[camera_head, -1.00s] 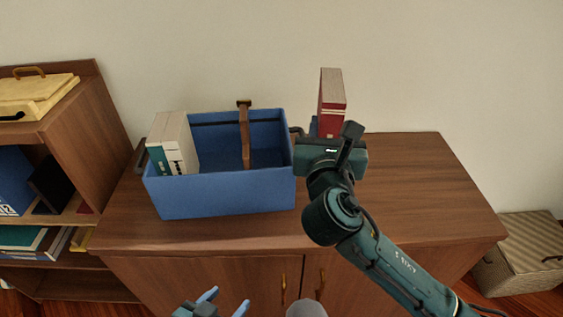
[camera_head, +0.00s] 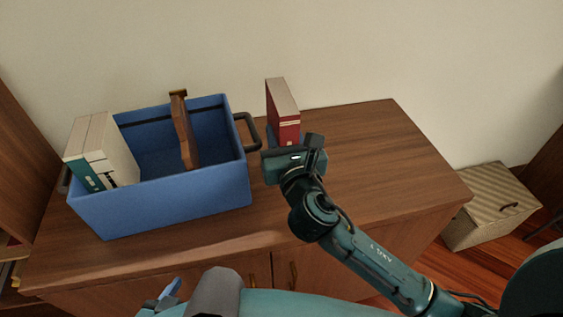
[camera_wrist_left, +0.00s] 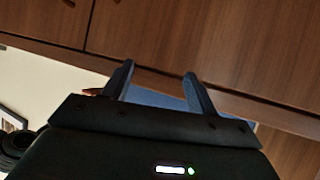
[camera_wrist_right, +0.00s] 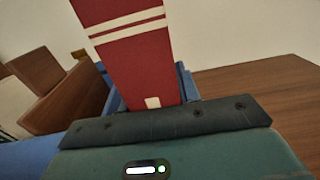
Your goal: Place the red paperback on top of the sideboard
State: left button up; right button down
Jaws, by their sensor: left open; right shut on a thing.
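The red paperback (camera_head: 287,132) stands upright over the sideboard top (camera_head: 360,150), just right of the blue bin. My right gripper (camera_head: 290,148) is shut on its lower part. In the right wrist view the book's red spine (camera_wrist_right: 130,50) with white bands rises from between the fingers. The arm hides the book's lower end, so I cannot tell whether it touches the sideboard. My left gripper (camera_wrist_left: 155,90) is open and empty, low in front of the sideboard doors.
A blue bin (camera_head: 180,195) with a white-and-teal book (camera_head: 105,160) and a brown divider-like piece (camera_head: 185,130) stands on the left of the sideboard. The sideboard's right part is clear. A striped box (camera_head: 495,205) stands on the floor at right.

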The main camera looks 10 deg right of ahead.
notch_tip(320, 180, down, 6)
jog(key=shift+f+b, duration=0.15)
jog(key=shift+b, duration=0.85)
jog(key=shift+f, duration=0.25)
jog(key=c, duration=1.3)
grip_release()
jog(key=shift+c, duration=0.2)
pick_arm(q)
jog(key=shift+f+n, duration=0.3)
jog(key=shift+f, duration=0.55)
pick_arm(e)
jog(key=o, duration=0.3)
jog(key=shift+r, duration=0.2)
pick_arm(q)
jog(key=shift+w+b, duration=0.1)
jog(key=shift+b, duration=0.2)
pick_arm(e)
jog(key=s, duration=1.2)
jog(key=shift+d+f, duration=0.1)
jog(key=shift+d, duration=0.1)
